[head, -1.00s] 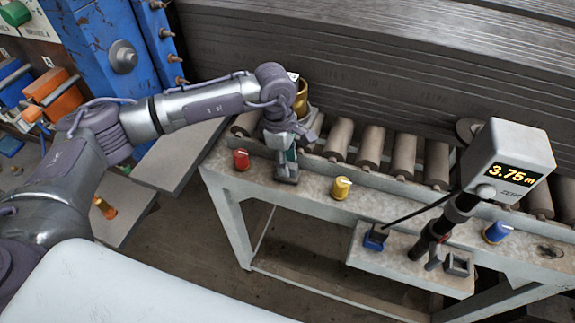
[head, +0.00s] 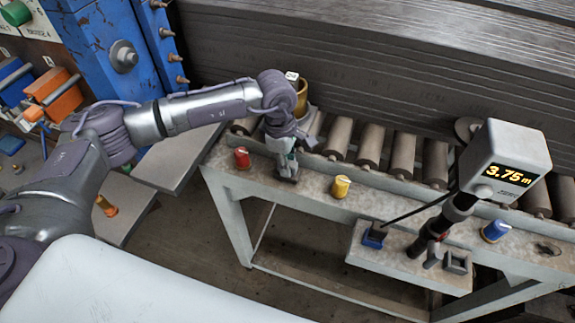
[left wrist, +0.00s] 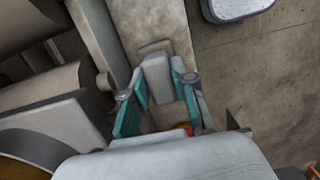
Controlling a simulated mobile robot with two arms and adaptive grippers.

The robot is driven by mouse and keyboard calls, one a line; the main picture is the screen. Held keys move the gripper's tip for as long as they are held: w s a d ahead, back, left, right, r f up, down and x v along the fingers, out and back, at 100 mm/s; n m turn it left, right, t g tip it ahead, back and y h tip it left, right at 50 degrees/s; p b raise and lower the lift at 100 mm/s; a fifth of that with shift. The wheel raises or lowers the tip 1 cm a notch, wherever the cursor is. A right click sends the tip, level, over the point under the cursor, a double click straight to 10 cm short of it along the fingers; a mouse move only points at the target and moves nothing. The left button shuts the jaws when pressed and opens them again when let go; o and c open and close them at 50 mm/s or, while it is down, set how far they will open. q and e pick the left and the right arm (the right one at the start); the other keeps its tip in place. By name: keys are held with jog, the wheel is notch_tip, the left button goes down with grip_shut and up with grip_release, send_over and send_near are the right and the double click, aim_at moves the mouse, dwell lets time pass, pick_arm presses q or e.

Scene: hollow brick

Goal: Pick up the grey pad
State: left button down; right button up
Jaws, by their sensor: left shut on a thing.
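The grey pad (left wrist: 158,76) is a small light-grey block between the teal-lined fingers of my left gripper (left wrist: 160,98) in the left wrist view. My left gripper is shut on it. In the head view my left gripper (head: 286,163) points down at the front rail of the roller table, between the red knob and the yellow knob. There the pad (head: 287,176) shows only as a small grey shape at the fingertips, partly hidden by them. I cannot tell whether it still touches the rail. My right gripper is in neither view.
A red knob (head: 242,158) is left of the gripper, and a yellow knob (head: 341,187) is to its right. A brass cup (head: 301,97) stands behind the wrist. Rollers (head: 371,145) run behind the rail. A length display (head: 508,160) stands at the right.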

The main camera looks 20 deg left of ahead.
aim_at(292, 164)
pick_arm(q)
jog(key=r+b, duration=0.2)
jog(key=r, duration=0.2)
jog(key=shift+d+b, duration=0.35)
jog(key=shift+b, duration=0.05)
jog(key=s+d+r+b, duration=0.3)
jog(key=d+r, duration=0.4)
jog(key=d, duration=0.3)
jog(key=shift+d+b, duration=0.3)
jog(key=shift+b, duration=0.3)
jog(key=shift+w, duration=0.1)
